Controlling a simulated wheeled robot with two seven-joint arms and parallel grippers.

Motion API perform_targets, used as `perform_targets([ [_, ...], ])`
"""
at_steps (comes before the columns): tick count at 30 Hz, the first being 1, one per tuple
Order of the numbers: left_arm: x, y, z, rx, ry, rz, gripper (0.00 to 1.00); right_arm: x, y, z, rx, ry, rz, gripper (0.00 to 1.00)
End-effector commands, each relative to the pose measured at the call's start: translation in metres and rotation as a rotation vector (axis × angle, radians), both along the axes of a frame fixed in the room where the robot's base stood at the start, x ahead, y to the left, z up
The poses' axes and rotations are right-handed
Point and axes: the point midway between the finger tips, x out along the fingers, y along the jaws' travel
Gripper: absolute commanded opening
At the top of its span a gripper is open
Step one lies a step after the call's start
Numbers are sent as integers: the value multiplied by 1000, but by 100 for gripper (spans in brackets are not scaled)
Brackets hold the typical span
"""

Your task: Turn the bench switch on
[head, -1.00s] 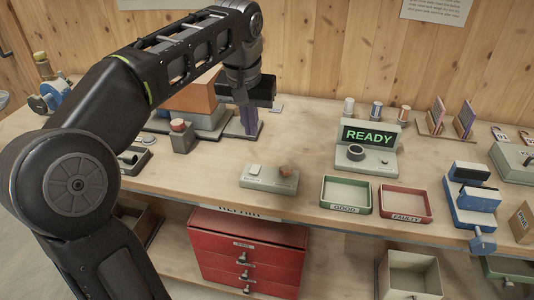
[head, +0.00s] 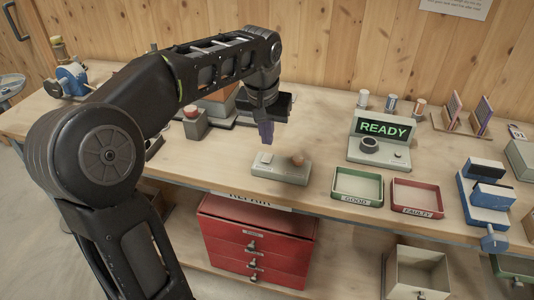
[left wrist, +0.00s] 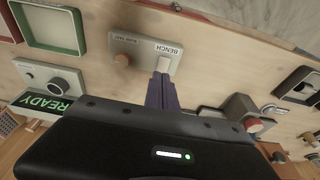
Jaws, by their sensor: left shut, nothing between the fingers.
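The bench switch panel (head: 283,172) is a small grey box near the front of the bench. It carries a white rocker (head: 265,157) at its left end and a brown round knob (head: 298,159) at its right end. In the left wrist view the panel (left wrist: 143,46) reads BENCH beside the white rocker (left wrist: 164,63). My left gripper (head: 266,141) is shut and empty, its purple fingers pointing down just behind the rocker end. In the left wrist view its fingertips (left wrist: 162,77) are very close to the rocker; I cannot tell if they touch. My right gripper is out of view.
A READY display unit (head: 380,140) stands right of the panel. The green GOOD tray (head: 357,199) and red FAULTY tray (head: 418,210) lie in front of it. A box with a red button (head: 193,115) stands to the left. Red drawers (head: 255,245) are below the bench.

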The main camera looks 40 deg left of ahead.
Motion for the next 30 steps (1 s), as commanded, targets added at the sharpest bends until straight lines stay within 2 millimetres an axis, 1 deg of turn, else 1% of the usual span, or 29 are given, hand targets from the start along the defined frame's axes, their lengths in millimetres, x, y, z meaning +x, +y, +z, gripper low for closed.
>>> perform_targets([
  [1,2,1,-11,0,4,0,0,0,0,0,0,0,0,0],
  [3,4,2,-24,-1,4,1,0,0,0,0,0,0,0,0],
  [6,2,1,-40,0,3,1,0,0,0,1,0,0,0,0],
  [10,0,1,-54,0,1,1,0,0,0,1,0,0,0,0],
  [15,-1,0,-61,1,0,0,0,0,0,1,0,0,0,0],
  [24,0,0,-62,0,-1,0,0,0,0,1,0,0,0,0],
  [26,0,0,-64,2,-6,0,0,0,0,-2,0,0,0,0],
  [29,0,0,-69,10,-27,0,0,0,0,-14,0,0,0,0],
  [30,0,0,-72,14,-41,0,0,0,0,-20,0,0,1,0],
])
